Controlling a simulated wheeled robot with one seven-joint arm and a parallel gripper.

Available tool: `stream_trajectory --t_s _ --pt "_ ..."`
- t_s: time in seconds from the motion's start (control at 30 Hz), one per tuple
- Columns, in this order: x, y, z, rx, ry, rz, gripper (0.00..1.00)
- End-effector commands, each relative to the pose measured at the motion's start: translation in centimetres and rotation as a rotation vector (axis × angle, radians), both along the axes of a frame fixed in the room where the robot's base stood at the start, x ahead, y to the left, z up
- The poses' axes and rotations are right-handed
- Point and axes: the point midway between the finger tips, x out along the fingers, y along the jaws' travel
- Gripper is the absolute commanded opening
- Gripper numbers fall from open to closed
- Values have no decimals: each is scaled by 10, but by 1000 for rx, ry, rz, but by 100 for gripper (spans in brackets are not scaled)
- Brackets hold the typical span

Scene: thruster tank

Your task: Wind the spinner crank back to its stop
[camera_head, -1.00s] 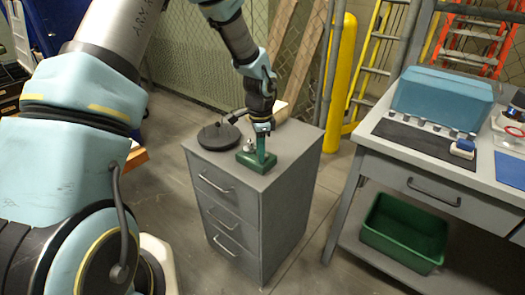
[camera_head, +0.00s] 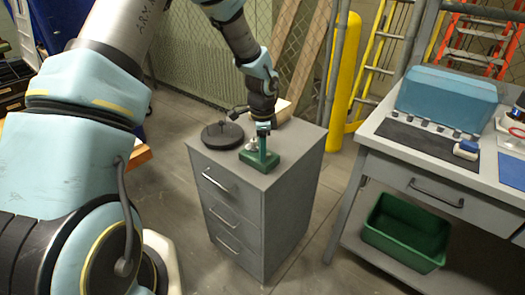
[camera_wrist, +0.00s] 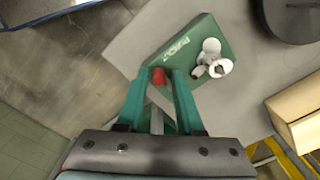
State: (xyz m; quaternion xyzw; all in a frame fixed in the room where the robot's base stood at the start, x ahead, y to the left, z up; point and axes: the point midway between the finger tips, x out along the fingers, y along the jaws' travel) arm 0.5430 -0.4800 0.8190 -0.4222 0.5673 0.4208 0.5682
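The spinner is a green base (camera_head: 262,163) with a pale metal post, standing on the top of a grey drawer cabinet. In the wrist view its base (camera_wrist: 207,32) carries lettering and the pale rounded post (camera_wrist: 213,60). A small red piece (camera_wrist: 158,76), possibly the crank's knob or stop, shows between my fingertips. My gripper (camera_wrist: 164,74) points down over the base edge beside the post. Its two green fingers look apart, with a gap beside the red piece. The crank arm cannot be made out clearly. In the head view my gripper (camera_head: 262,148) hides part of the base.
A round dark disc (camera_head: 222,135) lies behind the spinner on the cabinet (camera_head: 235,188). A pale box (camera_head: 282,112) stands at the back. To the right is a workbench (camera_head: 395,155) with a blue case (camera_head: 447,95), and a green bin (camera_head: 405,232) below.

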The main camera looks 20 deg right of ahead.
Motion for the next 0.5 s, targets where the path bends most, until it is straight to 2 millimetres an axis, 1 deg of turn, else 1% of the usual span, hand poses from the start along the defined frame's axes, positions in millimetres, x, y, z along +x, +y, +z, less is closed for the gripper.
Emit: stream_trajectory --t_s 0.03,0.1,0.37,0.5 --pt "0 0 0 0 1 0 43" --pt "-1 0 0 0 1 0 50" --pt "-1 0 0 1 2 0 50" --pt "0 -1 12 -2 1 1 50"
